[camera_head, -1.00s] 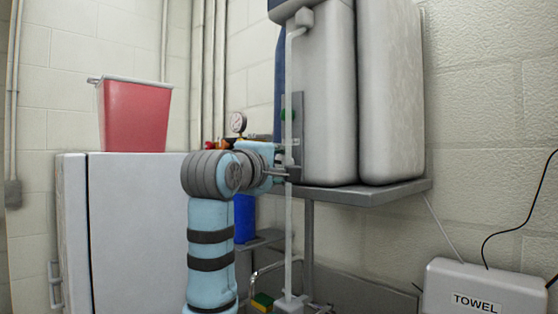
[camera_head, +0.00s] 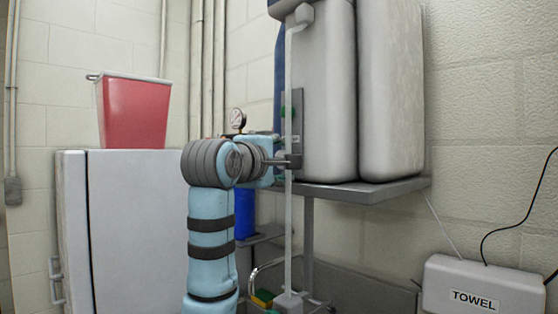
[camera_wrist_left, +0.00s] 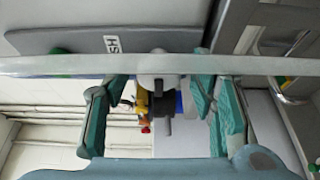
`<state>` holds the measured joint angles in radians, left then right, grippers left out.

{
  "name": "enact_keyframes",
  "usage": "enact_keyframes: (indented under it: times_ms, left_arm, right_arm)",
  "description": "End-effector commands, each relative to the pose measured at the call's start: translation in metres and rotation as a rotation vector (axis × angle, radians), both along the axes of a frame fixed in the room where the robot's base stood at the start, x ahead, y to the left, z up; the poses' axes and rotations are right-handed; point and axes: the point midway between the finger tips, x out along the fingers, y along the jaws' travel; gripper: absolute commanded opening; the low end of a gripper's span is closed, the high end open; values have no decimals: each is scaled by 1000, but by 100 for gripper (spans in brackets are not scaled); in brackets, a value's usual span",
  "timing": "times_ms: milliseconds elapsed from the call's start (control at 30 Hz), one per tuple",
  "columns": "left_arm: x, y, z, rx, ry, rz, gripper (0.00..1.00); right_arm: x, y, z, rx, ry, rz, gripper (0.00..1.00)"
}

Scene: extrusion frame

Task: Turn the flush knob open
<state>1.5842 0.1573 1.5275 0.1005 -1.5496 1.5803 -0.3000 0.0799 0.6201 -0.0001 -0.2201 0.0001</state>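A narrow grey panel (camera_head: 298,102) stands upright beside the tall tanks, with a green part (camera_head: 288,112) on it. In the left wrist view the panel (camera_wrist_left: 75,40) lies sideways and carries a label ending in "SH" (camera_wrist_left: 111,44). The flush knob (camera_wrist_left: 158,68) appears as a pale round body beside the label, with a dark lever-like part in line with it. My left gripper (camera_wrist_left: 160,115) is open, its teal fingers on either side of the knob with visible gaps. In the head view my left gripper (camera_head: 279,161) is at the panel's lower part, fingertips unclear. My right gripper is not in view.
A clear upright tube (camera_head: 289,220) passes close by the gripper and crosses the wrist view. A pressure gauge (camera_head: 238,118) sits behind the wrist. The tanks (camera_head: 325,100) rest on a grey shelf (camera_head: 375,192). A towel dispenser (camera_head: 480,285) is at lower right.

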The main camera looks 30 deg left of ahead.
Motion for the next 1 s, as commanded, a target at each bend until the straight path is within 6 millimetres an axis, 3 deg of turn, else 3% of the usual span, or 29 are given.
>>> enact_keyframes:
  times_ms: [300, 667, 1000]
  left_arm:
    - [-6, 0, 1, 1, -3, 1, 52]
    - [-71, -4, 1, 0, -3, 1, 52]
    - [-75, -4, 0, 0, 0, 0, 52]
  right_arm:
    - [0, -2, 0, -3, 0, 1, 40]
    - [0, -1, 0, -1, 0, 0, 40]
    - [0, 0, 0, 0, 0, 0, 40]
